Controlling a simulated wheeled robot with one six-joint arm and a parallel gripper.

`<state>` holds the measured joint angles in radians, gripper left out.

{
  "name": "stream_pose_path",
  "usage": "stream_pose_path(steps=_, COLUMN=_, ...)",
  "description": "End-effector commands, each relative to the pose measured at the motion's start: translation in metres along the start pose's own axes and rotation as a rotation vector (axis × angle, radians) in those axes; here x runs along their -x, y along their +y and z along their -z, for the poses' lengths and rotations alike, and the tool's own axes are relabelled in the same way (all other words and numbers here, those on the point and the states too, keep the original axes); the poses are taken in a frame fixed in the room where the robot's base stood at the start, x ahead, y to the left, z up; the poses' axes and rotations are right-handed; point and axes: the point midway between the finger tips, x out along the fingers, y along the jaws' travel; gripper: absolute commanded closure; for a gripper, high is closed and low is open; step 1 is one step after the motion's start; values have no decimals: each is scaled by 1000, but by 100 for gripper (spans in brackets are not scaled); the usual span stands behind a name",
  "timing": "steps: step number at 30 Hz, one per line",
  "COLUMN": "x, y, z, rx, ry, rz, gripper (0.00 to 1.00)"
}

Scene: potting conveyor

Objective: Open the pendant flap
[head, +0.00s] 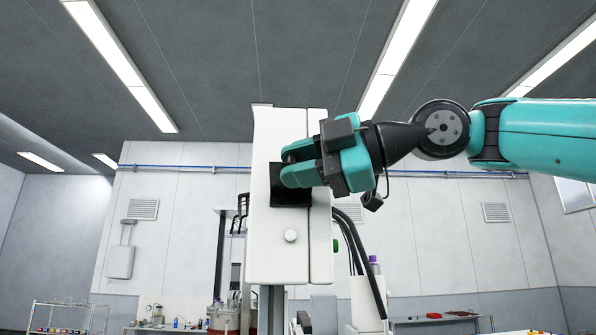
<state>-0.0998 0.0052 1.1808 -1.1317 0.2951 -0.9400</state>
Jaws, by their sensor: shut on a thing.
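The white pendant box (290,255) stands upright in the middle of the head view. A black square panel (291,196), which I take as the pendant flap, is on its front face, and my gripper covers much of its upper right part. My teal gripper (287,165) reaches in from the right with its fingers at the panel. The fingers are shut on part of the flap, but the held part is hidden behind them. I cannot tell how far the flap stands from the box.
Black cables (352,240) hang at the box's right side. Benches with bottles and tools (435,319) and a cart (70,317) stand further back. The space left of the box is mostly free.

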Motion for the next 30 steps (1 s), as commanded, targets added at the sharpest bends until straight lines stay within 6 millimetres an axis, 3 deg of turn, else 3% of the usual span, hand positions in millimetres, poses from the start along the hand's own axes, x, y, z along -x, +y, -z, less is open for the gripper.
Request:
stream_pose_path(steps=4, x=0, y=-11, z=2, rx=85, ry=3, rz=-40, gripper=100)
stream_pose_path(steps=19, x=2, y=-8, z=6, rx=156, ry=3, rz=-69, gripper=100)
stream_pose_path(steps=20, x=2, y=-8, z=6, rx=156, ry=3, rz=-69, gripper=71)
stream_pose_path(steps=22, x=2, y=-8, z=6, rx=156, ry=3, rz=-69, gripper=55)
stream_pose_path(steps=30, x=2, y=-9, z=5, rx=153, ry=2, rz=-66, gripper=53)
